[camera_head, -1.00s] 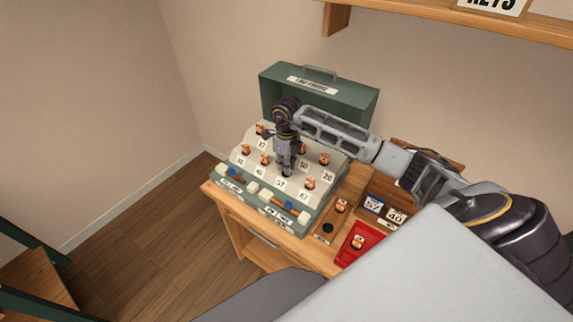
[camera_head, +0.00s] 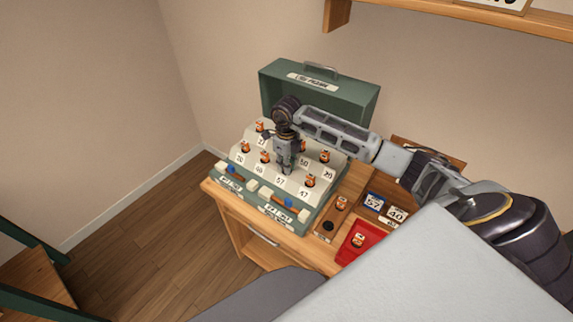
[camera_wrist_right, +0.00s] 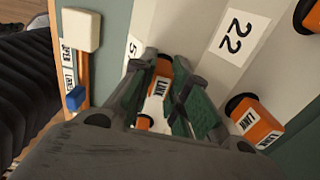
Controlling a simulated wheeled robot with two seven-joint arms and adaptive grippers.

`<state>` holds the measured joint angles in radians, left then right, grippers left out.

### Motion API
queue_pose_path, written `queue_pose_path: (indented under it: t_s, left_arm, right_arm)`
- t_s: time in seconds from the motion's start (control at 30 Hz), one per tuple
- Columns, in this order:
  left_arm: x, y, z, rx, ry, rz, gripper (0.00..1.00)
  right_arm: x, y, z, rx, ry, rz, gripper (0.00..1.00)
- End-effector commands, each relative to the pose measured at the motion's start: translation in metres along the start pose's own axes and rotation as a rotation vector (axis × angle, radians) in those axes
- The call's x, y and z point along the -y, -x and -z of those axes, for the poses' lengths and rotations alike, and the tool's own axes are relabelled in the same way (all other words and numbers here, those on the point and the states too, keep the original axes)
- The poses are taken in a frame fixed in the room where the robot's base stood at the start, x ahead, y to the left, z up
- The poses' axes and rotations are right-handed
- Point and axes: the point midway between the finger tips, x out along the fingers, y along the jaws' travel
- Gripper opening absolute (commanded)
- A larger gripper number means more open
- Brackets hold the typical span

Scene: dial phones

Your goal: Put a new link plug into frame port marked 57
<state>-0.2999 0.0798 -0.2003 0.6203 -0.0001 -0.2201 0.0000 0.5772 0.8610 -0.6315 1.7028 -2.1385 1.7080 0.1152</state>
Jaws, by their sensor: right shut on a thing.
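The green link frame (camera_head: 268,222) has a sloped pale face with several orange plugs in numbered ports. The label 57 (camera_head: 280,181) shows on the lower row, just below my right gripper (camera_head: 284,171). My right gripper points down, its tips close to the face above that label, and hides the port there. In the right wrist view, its fingers (camera_wrist_right: 169,80) are shut on an orange link plug (camera_wrist_right: 160,85). I cannot tell how deep this plug sits in the port. A partly covered label starting with 5 (camera_wrist_right: 131,51) lies beside the fingers. My left gripper is not in view.
An orange plug (camera_head: 311,180) stands close to the right of the gripper. A red tray (camera_head: 350,254) holds another plug. A wooden block (camera_head: 333,218) holds one plug beside a dark hole. A box with number cards (camera_head: 374,202) stands at the right. A shelf (camera_head: 450,17) hangs above.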

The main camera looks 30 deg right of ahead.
Motion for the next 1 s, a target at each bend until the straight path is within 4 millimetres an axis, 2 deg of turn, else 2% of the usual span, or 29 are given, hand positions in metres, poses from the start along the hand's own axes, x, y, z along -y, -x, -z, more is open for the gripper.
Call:
queue_pose_path:
  t_s: [0.17,0.2,0.37,0.57,0.7,1.0]
  left_arm:
    - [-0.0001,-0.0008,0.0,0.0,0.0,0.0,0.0]
    - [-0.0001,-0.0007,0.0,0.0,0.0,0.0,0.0]
    - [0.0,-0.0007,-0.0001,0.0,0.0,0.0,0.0]
    - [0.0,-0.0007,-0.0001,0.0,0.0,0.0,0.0]
    - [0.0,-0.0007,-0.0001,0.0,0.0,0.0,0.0]
    - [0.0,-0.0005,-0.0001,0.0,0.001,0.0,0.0]
  right_arm:
    - [0.0,-0.0013,0.0001,-0.001,0.0,0.0,0.0]
    - [0.0,-0.0013,0.0001,0.0,0.0,0.0,0.2]
    - [0.0,-0.0012,0.0001,0.0,0.0,0.0,0.41]
    - [-0.0001,-0.0012,0.0001,0.0,0.0,0.0,0.42]
    - [-0.0001,-0.0013,0.0001,-0.001,0.0,0.0,0.52]
    - [-0.0001,-0.001,0.0001,0.0,0.0,0.0,0.52]
